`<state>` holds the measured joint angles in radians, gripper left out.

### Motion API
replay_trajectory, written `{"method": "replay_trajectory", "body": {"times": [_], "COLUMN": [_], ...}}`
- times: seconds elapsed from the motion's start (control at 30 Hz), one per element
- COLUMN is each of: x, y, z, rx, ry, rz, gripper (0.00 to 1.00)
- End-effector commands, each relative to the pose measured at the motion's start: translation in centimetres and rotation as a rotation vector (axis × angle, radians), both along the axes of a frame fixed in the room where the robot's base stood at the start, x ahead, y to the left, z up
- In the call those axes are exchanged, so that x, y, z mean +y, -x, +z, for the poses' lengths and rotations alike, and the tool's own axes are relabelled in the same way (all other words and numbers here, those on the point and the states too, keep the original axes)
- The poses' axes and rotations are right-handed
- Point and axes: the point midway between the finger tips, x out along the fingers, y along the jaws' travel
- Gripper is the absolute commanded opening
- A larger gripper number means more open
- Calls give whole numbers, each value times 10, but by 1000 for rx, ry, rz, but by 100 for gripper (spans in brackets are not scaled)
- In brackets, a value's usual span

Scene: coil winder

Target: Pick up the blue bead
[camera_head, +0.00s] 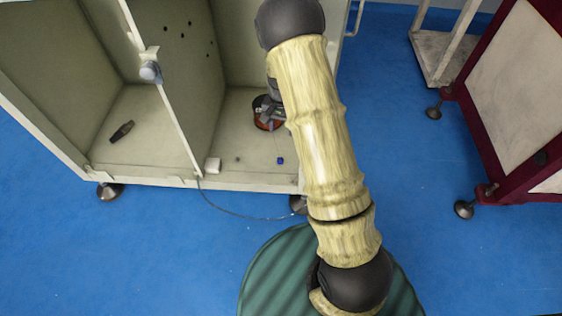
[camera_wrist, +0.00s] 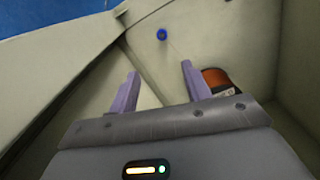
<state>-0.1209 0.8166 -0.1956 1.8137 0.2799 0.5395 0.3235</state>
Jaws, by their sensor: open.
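The blue bead (camera_head: 280,160) lies on the floor of the cabinet's right compartment, near its front edge. In the wrist view the bead (camera_wrist: 162,35) shows ahead of the fingertips, between their lines and apart from both. My gripper (camera_wrist: 158,82) is open, with nothing between its two purple-grey fingers. In the head view my gripper (camera_head: 268,112) is partly hidden behind my arm, inside the right compartment and farther back than the bead.
An orange-brown and black round object (camera_wrist: 217,80) stands beside my right finger in the wrist view. A partition (camera_head: 172,110) divides the cabinet. A small white block (camera_head: 212,165) lies near the front edge. A dark tool (camera_head: 122,131) lies in the left compartment.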

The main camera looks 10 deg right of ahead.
Motion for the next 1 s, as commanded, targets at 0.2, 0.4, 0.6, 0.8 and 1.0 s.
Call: {"method": "replay_trajectory", "body": {"times": [0.2,0.4,0.6,0.8,1.0], "x": [0,0,0,0,1], "y": [0,1,1,0,0], "z": [-8,-41,-77,-110,-123], "rx": [0,1,1,0,-2], "ry": [0,0,0,0,0], "rz": [3,4,3,4,3], "gripper": [48,48,48,48,48]}}
